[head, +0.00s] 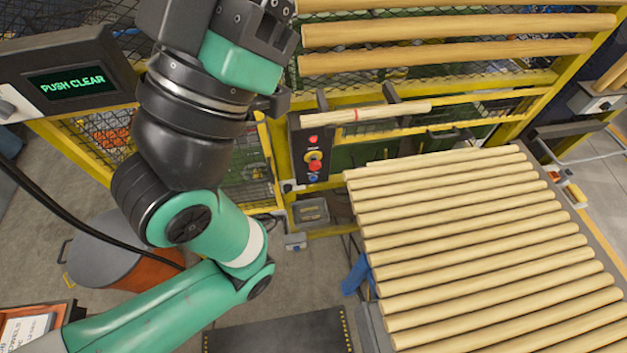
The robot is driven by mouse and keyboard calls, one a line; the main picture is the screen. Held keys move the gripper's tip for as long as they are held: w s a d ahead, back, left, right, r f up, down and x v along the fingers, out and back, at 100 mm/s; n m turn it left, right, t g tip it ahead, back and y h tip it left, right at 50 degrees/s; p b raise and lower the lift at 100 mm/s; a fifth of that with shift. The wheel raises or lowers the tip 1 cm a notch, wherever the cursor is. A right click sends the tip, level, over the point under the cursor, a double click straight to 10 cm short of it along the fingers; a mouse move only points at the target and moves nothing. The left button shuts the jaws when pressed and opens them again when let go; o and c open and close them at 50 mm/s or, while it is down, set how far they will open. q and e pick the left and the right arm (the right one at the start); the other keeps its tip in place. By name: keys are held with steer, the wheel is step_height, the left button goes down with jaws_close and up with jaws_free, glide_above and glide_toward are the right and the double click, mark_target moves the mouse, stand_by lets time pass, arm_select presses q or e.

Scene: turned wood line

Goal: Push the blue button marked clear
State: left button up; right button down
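A dark control box (296,150) is mounted on the yellow guard frame near the centre. A small blue button (313,178) sits at its lower end; its lettering is too small to read. Above it are a red mushroom button on a yellow ring (314,162) and a red button or lamp (313,139). A display (72,84) at the upper left reads "PUSH CLEAR" in green. My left arm rises from the lower left, and its gripper (262,18) is at the top edge, above the box and apart from it. Its fingertips cannot be made out. My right gripper is out of view.
A rack of several wooden rods (470,240) fills the right side. A rod with a red mark (385,111) lies on brackets beside the box top. Yellow mesh guarding (430,130) stands behind. A small grey tray (311,211) sits below the box. A bin (110,262) stands lower left.

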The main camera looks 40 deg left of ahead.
arm_select(q)
jaws_close()
stand_by(1.4)
